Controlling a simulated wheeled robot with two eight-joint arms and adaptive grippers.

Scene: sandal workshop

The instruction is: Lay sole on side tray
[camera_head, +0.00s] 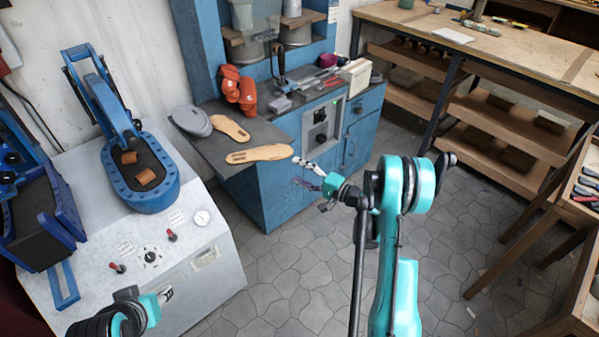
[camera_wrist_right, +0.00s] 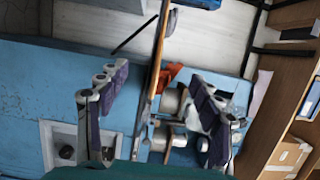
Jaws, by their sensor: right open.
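A tan sole (camera_head: 258,154) lies flat on the dark grey side tray (camera_head: 205,151), near its front right edge. A second tan sole piece (camera_head: 230,128) lies behind it. My right gripper (camera_head: 306,174) is open and empty, just right of and below the front sole's tip and apart from it. In the right wrist view the gripper (camera_wrist_right: 160,108) has its two purple-padded fingers spread, with the thin tray edge seen nearly edge-on between them.
The blue machine cabinet (camera_head: 272,178) stands beside the tray. A grey console with a blue press (camera_head: 140,170) is at left. The tiled floor at centre is clear; a workbench (camera_head: 500,55) stands behind.

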